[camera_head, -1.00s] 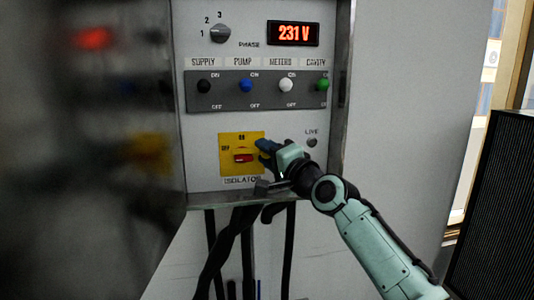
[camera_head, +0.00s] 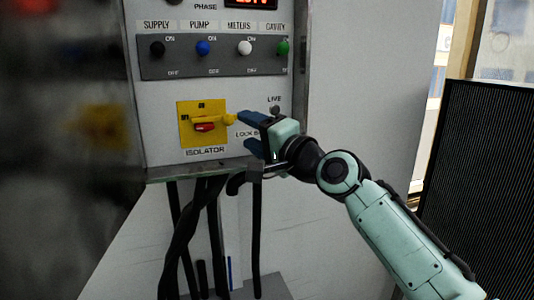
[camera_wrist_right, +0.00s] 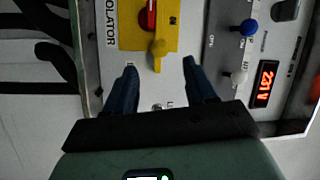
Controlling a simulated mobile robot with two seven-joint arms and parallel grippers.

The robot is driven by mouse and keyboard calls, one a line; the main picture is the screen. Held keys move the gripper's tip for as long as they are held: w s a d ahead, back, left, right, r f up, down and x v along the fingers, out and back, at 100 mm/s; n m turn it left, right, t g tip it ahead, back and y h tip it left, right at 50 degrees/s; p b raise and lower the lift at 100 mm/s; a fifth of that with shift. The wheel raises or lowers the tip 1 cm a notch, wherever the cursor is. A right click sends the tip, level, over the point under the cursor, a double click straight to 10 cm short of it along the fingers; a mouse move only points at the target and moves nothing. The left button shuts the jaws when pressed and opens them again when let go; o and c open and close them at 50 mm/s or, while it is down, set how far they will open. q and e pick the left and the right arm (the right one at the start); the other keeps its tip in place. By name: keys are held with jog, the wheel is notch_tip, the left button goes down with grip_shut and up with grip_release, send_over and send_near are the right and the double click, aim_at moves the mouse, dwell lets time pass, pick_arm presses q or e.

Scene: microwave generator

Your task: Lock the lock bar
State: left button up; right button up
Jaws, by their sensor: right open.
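The yellow lock bar (camera_head: 218,121) lies roughly level across the right part of the yellow isolator plate, just above the red isolator handle (camera_head: 205,127). Its rounded knob sits at the plate's right edge. In the wrist view the knob (camera_wrist_right: 158,47) shows between and beyond my fingertips, and the red handle (camera_wrist_right: 148,16) is at the top edge. My right gripper (camera_head: 247,131) is open and empty to the right of the knob, its blue fingers pointing at the panel. It partly covers the "LOCK BAR" label. In the wrist view the right gripper (camera_wrist_right: 160,68) has its fingers well apart. My left gripper is out of view.
A row of switches with black, blue (camera_head: 203,48), white and green (camera_head: 283,48) knobs is above the isolator. A small round LIVE fitting (camera_head: 274,109) is close above my gripper. Dark cables (camera_head: 200,225) hang below the panel. A blurred door is at the left.

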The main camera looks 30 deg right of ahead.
jog(key=shift+s+d+f+b, duration=0.15)
jog(key=shift+s+b, duration=0.1)
jog(key=shift+s, duration=0.5)
jog(key=shift+s+d+b, duration=0.1)
jog(key=shift+s+b, duration=0.1)
jog(key=shift+s, duration=0.6)
jog(key=shift+s+d+f+b, duration=0.15)
jog(key=shift+s+b, duration=0.1)
jog(key=shift+s, duration=0.5)
